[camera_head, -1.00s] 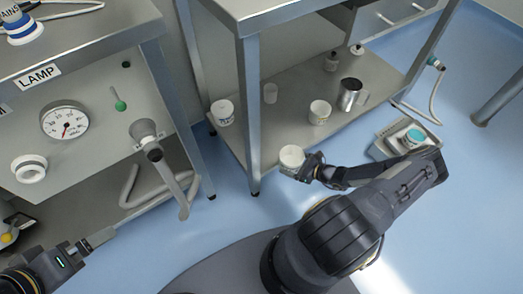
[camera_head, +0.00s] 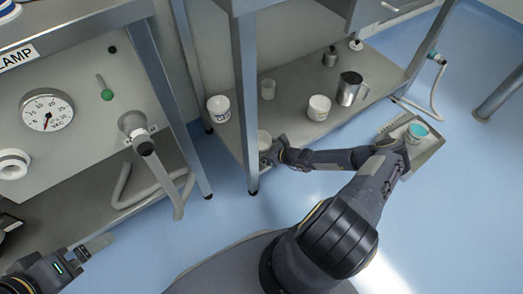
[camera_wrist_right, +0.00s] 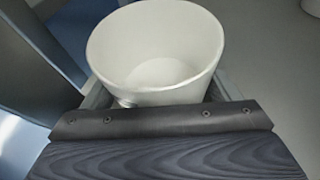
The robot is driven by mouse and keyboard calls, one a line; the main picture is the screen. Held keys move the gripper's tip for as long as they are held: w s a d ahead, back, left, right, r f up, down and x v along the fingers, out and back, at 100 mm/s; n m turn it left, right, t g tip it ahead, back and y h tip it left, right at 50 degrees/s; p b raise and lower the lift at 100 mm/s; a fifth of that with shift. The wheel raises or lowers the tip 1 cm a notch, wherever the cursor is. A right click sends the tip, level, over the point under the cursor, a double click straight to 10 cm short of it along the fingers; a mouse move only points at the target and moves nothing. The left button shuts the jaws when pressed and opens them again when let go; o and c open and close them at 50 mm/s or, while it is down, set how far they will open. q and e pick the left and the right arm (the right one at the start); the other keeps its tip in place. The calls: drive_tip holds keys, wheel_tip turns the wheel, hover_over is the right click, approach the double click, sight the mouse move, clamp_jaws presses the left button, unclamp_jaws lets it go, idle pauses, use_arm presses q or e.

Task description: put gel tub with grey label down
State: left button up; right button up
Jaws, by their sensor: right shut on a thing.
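A white open tub (camera_head: 264,141) is held in my right gripper (camera_head: 272,155), beside the front leg of the steel table at its lower shelf. In the right wrist view the tub (camera_wrist_right: 155,50) stands mouth toward the camera, empty-looking, between the jaws. Its label does not show, so I cannot tell its colour. Whether its base touches the shelf (camera_head: 300,140) is hidden. My left gripper (camera_head: 95,246) is at the lower left, away from the tubs; its jaw gap is unclear.
A table leg (camera_head: 247,110) stands close by. A tray (camera_head: 428,150) with a teal-topped tub lies right.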

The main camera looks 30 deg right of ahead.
drive_tip(key=shift+r, duration=0.1)
drive_tip(key=shift+f, duration=0.25)
drive_tip(key=o, duration=1)
drive_tip(key=shift+r, duration=0.25)
drive_tip(key=shift+s+d+r, duration=0.15)
drive_tip(key=shift+s, duration=0.05)
drive_tip(key=p+v, duration=0.4)
drive_tip(key=v, duration=0.7)
drive_tip(key=shift+s, duration=0.2)
drive_tip(key=shift+d+r, duration=0.1)
